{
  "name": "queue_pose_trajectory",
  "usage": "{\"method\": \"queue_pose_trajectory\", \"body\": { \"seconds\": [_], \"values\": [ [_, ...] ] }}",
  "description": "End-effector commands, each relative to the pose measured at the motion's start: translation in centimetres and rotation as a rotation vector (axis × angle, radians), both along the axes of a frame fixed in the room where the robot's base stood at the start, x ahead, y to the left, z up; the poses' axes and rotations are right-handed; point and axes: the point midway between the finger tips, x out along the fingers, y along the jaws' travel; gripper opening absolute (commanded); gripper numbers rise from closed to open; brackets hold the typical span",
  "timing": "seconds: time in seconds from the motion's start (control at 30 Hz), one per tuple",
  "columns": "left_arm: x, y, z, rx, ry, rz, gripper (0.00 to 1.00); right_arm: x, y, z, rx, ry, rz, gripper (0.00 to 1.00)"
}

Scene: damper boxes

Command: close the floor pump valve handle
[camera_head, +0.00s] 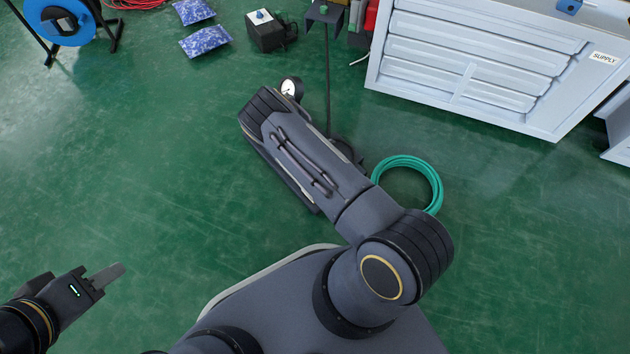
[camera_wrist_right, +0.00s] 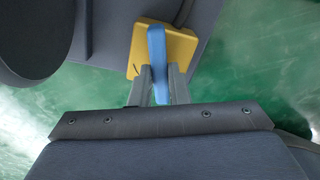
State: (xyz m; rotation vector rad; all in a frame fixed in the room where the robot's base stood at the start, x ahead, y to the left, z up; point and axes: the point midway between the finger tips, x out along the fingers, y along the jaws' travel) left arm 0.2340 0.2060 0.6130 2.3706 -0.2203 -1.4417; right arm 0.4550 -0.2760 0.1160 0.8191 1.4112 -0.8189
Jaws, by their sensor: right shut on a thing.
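In the right wrist view, the blue valve handle (camera_wrist_right: 157,60) stands in front of a yellow block (camera_wrist_right: 178,50). My right gripper (camera_wrist_right: 161,88) is shut on the handle, with one finger on either side of its lower part. In the head view, my own right arm hides the handle, the yellow block and the right gripper. A round white-faced gauge (camera_head: 290,88) shows just past that arm; I cannot tell whether it belongs to the pump. My left gripper (camera_head: 107,275) is at the lower left over bare floor, away from everything; its finger gap is not clear.
A coiled green hose (camera_head: 437,185) lies right of my arm. A grey drawer cabinet (camera_head: 470,65) stands at the upper right. A black box (camera_head: 270,36), blue bags (camera_head: 205,41) and a blue reel (camera_head: 60,22) are at the back. The green floor on the left is clear.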

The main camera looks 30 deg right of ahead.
Motion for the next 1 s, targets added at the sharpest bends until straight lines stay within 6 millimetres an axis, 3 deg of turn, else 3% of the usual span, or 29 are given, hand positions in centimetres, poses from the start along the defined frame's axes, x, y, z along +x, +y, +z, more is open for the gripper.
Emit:
{"method": "queue_pose_trajectory", "body": {
  "seconds": [0.43,1.0],
  "values": [
    [0.00,0.00,-0.02,0.000,0.000,0.000,0.36,0.12,0.06,0.02,0.000,0.000,-0.284,0.00],
    [0.00,0.00,-0.04,0.000,0.000,0.000,0.36,0.14,0.07,0.02,0.000,-0.001,-0.354,0.00]
  ]
}}
